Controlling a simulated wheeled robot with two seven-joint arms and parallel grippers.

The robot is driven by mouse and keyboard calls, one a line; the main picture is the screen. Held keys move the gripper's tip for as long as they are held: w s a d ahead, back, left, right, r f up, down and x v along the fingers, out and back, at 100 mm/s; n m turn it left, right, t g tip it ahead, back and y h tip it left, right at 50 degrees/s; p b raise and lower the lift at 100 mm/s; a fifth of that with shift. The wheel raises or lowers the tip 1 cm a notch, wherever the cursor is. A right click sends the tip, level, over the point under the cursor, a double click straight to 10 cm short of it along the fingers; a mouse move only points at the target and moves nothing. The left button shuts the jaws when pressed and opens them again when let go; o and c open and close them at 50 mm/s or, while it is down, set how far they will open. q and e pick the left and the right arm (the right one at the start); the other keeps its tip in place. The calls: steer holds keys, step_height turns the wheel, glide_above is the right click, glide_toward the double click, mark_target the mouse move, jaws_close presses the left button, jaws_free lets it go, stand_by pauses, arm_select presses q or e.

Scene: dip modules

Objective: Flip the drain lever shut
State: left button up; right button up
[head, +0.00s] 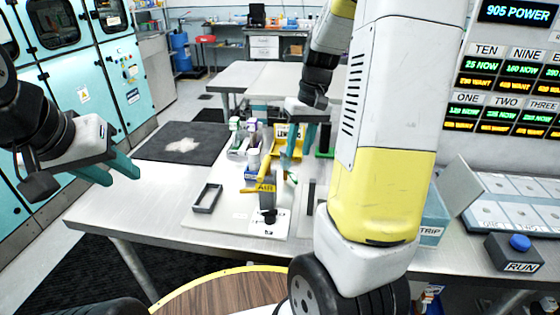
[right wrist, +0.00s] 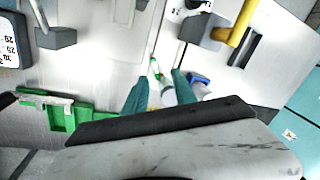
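I cannot single out a part marked as the drain lever. A yellow piece labelled AIR (head: 265,187) sits on a dark upright block on a white board (head: 225,232) on the table. A small green-and-white piece (right wrist: 156,70) lies between the finger lines in the right wrist view. My right gripper (right wrist: 160,92) is open, its teal fingers apart above the board, with a white cylinder (right wrist: 168,98) showing between them. In the head view, my right gripper (head: 308,132) is over the back of the board. My left gripper (head: 112,170) is open and empty, left of the board.
A dark rectangular frame (head: 206,198) lies on the board's left. A dark mat (head: 160,148) with a pale patch is behind it. Bottles and boxes (head: 237,140) stand at the back. A RUN box with a blue button (head: 519,243) is at right. My arm hides the middle right.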

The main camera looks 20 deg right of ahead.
steer(key=shift+g, duration=0.3)
steer(key=f, duration=0.9)
steer(key=shift+w+a+f, duration=0.1)
steer(key=shift+w+f, duration=0.05)
steer(key=shift+w, duration=0.2)
steer(key=shift+c, duration=0.4)
jaws_close()
